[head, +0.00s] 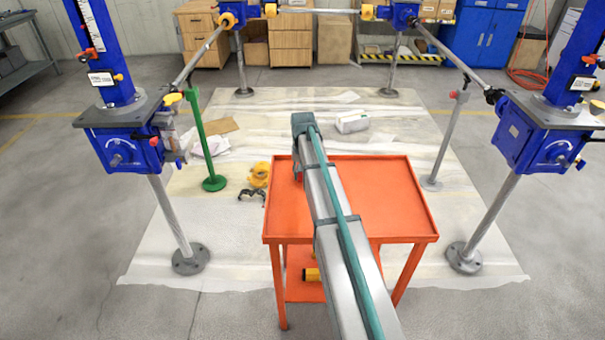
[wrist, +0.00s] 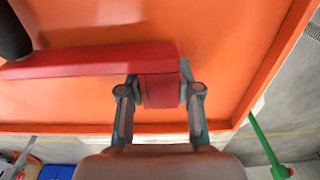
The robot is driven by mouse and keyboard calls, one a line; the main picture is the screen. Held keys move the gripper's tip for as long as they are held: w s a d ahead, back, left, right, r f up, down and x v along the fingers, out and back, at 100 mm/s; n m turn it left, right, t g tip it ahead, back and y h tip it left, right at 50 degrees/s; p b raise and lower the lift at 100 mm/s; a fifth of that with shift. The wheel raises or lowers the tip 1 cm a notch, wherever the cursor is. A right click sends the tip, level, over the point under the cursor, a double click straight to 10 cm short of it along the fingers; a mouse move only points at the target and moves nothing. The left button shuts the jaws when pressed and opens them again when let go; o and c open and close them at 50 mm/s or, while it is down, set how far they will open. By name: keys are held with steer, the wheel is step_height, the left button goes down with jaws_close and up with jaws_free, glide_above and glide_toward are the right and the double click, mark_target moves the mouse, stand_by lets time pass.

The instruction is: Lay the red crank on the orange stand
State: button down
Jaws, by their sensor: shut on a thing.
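The red crank (wrist: 85,60) is in the wrist view, a long red bar with a red block at its right end and a dark handle (wrist: 12,35) at the upper left. My gripper (wrist: 160,95) is shut on that end block, one finger on each side. The orange stand (head: 390,195) is a tray-topped table in the head view; its surface (wrist: 225,40) fills the background behind the crank in the wrist view. In the head view my arm hides the gripper and most or all of the crank. I cannot tell whether the crank touches the tray.
Blue screw jacks (head: 125,140) and (head: 540,135) stand on posts at left and right, with rods between jacks. A green post (head: 205,140) and a yellow object (head: 259,175) are left of the stand. The tray's right part is clear; it has a raised rim.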

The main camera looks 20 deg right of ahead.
steer(key=c, duration=1)
jaws_free()
steer(key=shift+s+a+f, duration=0.1)
steer(key=shift+s+f, duration=0.15)
steer(key=shift+f, duration=0.25)
steer(key=shift+s+f, duration=0.2)
steer(key=shift+f, duration=0.3)
steer(key=shift+o, duration=1.4)
steer(key=shift+w+f, duration=0.25)
steer(key=shift+w, duration=0.05)
steer(key=shift+r, duration=0.25)
steer(key=shift+w+r, duration=0.1)
steer(key=shift+w, duration=0.05)
steer(key=shift+w+r, duration=0.1)
steer(key=shift+r, duration=0.35)
steer(key=r, duration=1.1)
steer(key=shift+s, duration=0.2)
steer(key=shift+r, duration=0.15)
